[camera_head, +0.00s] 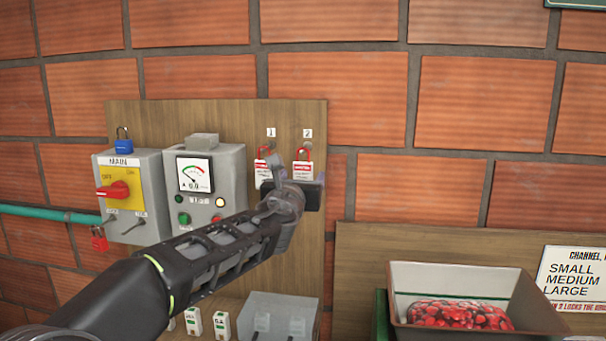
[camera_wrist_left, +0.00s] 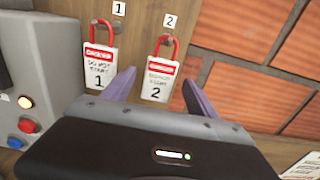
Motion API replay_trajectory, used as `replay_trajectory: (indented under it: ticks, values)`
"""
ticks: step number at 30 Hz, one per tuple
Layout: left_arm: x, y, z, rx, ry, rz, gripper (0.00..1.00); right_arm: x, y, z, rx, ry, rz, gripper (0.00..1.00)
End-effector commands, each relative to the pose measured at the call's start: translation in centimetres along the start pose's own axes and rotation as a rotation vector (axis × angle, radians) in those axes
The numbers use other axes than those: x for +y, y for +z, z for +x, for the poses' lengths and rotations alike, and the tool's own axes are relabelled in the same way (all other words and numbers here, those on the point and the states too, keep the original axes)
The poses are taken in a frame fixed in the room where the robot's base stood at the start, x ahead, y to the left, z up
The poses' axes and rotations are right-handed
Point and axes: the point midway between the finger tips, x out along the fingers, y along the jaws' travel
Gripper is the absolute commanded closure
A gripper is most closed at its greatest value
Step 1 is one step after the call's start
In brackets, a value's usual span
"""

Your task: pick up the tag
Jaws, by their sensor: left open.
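Two red-and-white tags with red shackles hang from hooks on the wooden board. Tag 1 (camera_head: 263,173) is on the left and tag 2 (camera_head: 302,170) on the right. In the left wrist view, tag 1 (camera_wrist_left: 99,68) hangs left of the fingers and tag 2 (camera_wrist_left: 158,80) shows between them. My left gripper (camera_wrist_left: 158,88) is open, with one finger on each side of tag 2's lower part. I cannot tell whether the fingers touch it. In the head view my left gripper (camera_head: 296,188) covers the area just below the tags. My right gripper is not in view.
A main switch box (camera_head: 132,196) with a red knob and a meter box (camera_head: 205,185) with buttons stand left of the tags. A tray (camera_head: 480,283) of red berries sits at lower right, beside a size sign (camera_head: 575,279). Brick wall lies behind.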

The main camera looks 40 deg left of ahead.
Motion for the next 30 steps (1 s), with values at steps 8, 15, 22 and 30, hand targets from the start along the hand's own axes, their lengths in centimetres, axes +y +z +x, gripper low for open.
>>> replay_trajectory:
  ticks: [8,15,22,30]
  values:
    - [0.1,0.0,3.0,0.001,0.0,0.0,0.33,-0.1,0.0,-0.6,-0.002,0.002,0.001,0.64]
    - [0.1,0.0,3.0,0.0,0.0,-0.001,0.33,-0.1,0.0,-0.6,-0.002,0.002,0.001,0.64]
    - [0.1,0.0,2.9,0.0,0.0,0.0,0.33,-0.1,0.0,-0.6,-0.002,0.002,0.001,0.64]
    - [0.1,0.0,2.9,0.0,0.0,0.0,0.47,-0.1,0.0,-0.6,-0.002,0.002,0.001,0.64]
